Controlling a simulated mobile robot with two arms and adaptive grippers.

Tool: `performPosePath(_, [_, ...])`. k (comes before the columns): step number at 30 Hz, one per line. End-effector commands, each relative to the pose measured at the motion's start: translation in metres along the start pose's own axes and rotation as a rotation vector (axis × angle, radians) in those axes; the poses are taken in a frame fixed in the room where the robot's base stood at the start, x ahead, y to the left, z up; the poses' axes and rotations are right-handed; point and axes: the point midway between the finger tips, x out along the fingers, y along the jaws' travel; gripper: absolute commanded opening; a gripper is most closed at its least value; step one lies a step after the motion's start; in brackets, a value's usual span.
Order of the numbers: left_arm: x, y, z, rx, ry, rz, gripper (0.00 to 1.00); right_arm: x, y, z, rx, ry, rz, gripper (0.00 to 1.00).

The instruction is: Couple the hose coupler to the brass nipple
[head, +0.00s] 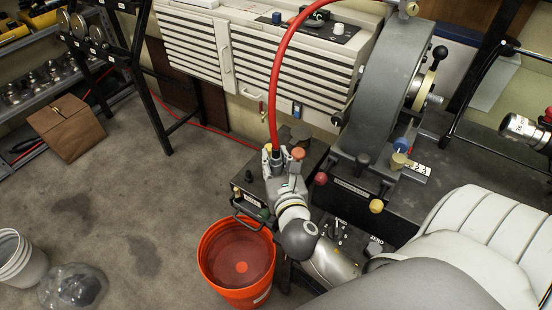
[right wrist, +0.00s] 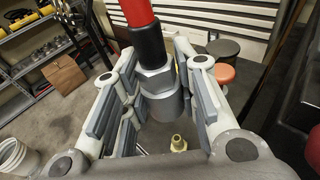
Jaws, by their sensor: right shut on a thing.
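My right gripper (head: 280,165) is shut on the grey metal hose coupler (right wrist: 158,92), which hangs at the end of a red hose (head: 277,75) with a black sleeve. In the right wrist view the coupler sits between the finger pads. The brass nipple (right wrist: 178,143) shows in that view just below and slightly right of the coupler's lower end, with a gap visible between them. In the head view I cannot make out the nipple; the gripper hides that area. My left gripper is not in view.
An orange bucket (head: 237,258) stands below the bench's left edge. The large grey machine (head: 378,90) with knobs is right of the gripper. A white louvred cabinet (head: 265,52) stands behind.

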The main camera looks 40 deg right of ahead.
Motion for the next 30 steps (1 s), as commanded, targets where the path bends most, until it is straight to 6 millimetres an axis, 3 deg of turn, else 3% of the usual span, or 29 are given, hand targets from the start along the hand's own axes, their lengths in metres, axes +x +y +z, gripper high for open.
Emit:
performPosePath(2, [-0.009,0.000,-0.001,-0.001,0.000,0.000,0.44,-0.001,0.000,0.004,-0.002,0.001,0.000,0.00])
performPosePath(12, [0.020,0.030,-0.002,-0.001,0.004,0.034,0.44,0.006,0.000,-0.036,-0.002,0.000,0.000,0.00])
performPosePath(21, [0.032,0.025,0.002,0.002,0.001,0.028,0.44,0.009,0.000,-0.054,-0.001,-0.001,0.000,0.00])
performPosePath(30, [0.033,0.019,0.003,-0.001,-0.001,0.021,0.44,0.010,0.000,-0.057,0.000,-0.001,0.000,0.00])
